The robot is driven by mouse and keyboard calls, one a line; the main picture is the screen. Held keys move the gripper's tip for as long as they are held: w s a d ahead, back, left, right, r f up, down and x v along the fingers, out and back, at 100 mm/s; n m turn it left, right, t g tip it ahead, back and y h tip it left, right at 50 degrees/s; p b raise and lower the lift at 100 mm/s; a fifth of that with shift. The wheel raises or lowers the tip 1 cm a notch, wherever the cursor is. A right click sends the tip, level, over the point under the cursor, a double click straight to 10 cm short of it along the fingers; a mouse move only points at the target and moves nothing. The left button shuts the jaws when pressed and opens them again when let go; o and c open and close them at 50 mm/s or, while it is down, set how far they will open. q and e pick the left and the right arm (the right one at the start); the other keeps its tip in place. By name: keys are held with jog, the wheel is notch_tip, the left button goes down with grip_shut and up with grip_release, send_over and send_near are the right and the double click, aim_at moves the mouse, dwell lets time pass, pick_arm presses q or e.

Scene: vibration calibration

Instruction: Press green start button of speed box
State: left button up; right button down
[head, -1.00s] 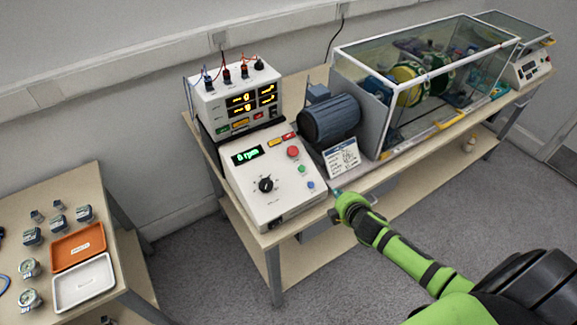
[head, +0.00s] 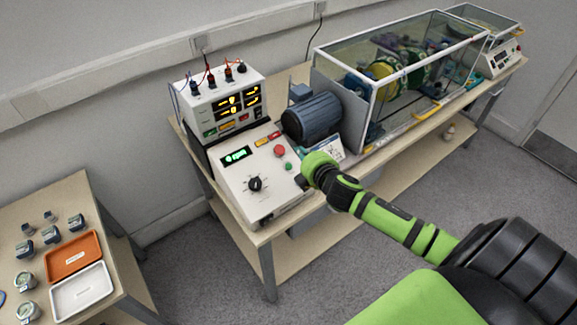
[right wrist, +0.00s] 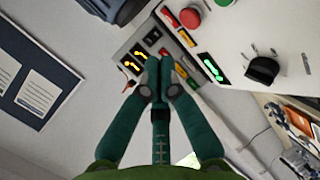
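The speed box (head: 232,188) is a white sloped panel on the bench, with a green-lit display (head: 237,155), a black knob (head: 255,184) and a red button (head: 279,151). The green start button (head: 288,166) is a small green dot just below the red one. In the right wrist view a green button (right wrist: 225,2) is cut by the top edge, beside the red button (right wrist: 190,17). My right gripper (head: 302,153) is just right of the buttons, apart from the green one as far as I can tell. Its teal fingers (right wrist: 158,62) are together and empty. My left gripper is out of view.
A meter box (head: 222,100) with cables stands behind the speed box. A dark motor (head: 312,118) and a glass enclosure (head: 400,75) stand to the right. A card (head: 330,149) is partly hidden behind my wrist. A side table (head: 50,220) holds an orange tray (head: 74,256) and a white tray.

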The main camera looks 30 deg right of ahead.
aim_at(289, 166)
jog(key=w+f+b, duration=0.1)
jog(key=f+b, duration=0.3)
jog(key=w+f+b, duration=0.1)
jog(key=f+b, duration=0.1)
jog(key=shift+w+a+f+b, duration=0.1)
jog(key=shift+w+f+b, duration=0.05)
jog(key=shift+w+b, duration=0.25)
jog(key=shift+w+f+b, duration=0.45)
jog(key=shift+f+b, duration=0.2)
jog(key=shift+f, duration=0.1)
jog(key=shift+f, duration=0.15)
dwell(0.4)
jog(key=shift+w+f, duration=0.2)
jog(key=shift+f, duration=0.05)
jog(key=shift+w+a+f+b, duration=0.1)
jog(key=shift+f+b, duration=0.25)
jog(key=shift+b, duration=0.1)
dwell(0.6)
dwell(0.3)
jog(key=shift+r+p, duration=0.5)
jog(key=shift+p, duration=0.2)
jog(key=shift+s+r, duration=0.2)
jog(key=shift+s, duration=0.1)
jog(key=shift+p, duration=0.3)
